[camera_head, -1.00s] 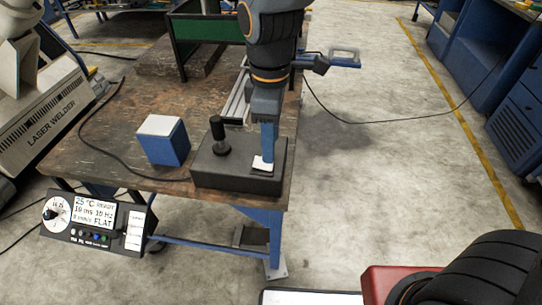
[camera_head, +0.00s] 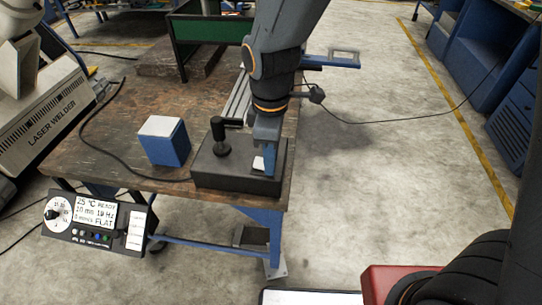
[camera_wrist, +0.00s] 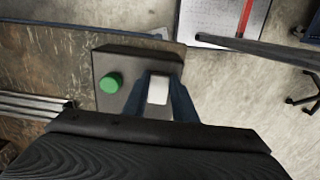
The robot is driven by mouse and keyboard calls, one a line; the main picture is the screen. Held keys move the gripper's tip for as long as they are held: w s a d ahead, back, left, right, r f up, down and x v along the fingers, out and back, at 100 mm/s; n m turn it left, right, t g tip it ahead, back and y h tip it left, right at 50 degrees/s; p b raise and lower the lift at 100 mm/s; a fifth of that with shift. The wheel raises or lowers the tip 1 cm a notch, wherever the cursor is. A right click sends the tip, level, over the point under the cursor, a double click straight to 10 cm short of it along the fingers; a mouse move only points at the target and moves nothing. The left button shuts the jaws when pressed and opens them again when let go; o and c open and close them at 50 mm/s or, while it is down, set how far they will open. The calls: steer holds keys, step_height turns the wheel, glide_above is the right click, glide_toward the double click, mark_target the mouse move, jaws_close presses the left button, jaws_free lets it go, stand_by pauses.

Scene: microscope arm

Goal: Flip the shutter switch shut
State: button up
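A dark control box (camera_head: 215,180) sits at the table's near right corner. It carries a white switch piece (camera_head: 258,163) on its right side, which I take for the shutter switch. My gripper (camera_head: 269,160) points down at the box, with its blue fingers at the white piece. In the wrist view my gripper (camera_wrist: 160,95) is open, with one blue finger on each side of the white piece (camera_wrist: 158,90). I cannot tell whether a finger touches it. The fingers partly hide the switch, and its tilt is unclear.
An upright black knob (camera_head: 219,138) stands on the box left of my gripper; a round green top (camera_wrist: 111,82) shows in the wrist view. A blue-and-white block (camera_head: 165,141) is farther left on the table (camera_head: 100,130). A display panel (camera_head: 97,219) hangs at the front edge.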

steer(key=shift+s+a+r+h+p, duration=0.1)
steer(key=shift+a+r+h+p, duration=0.2)
steer(key=shift+h+p, duration=0.95)
steer(key=shift+a+h+p, duration=0.35)
steer(key=shift+h+p, duration=0.7)
steer(key=shift+p, duration=0.05)
steer(key=o, duration=1)
steer(key=shift+o, duration=0.2)
steer(key=b+v, duration=0.1)
steer(key=v, duration=0.6)
steer(key=shift+w+a+r+b, duration=0.2)
steer(key=shift+w+r+b, duration=0.05)
steer(key=shift+r+b, duration=0.1)
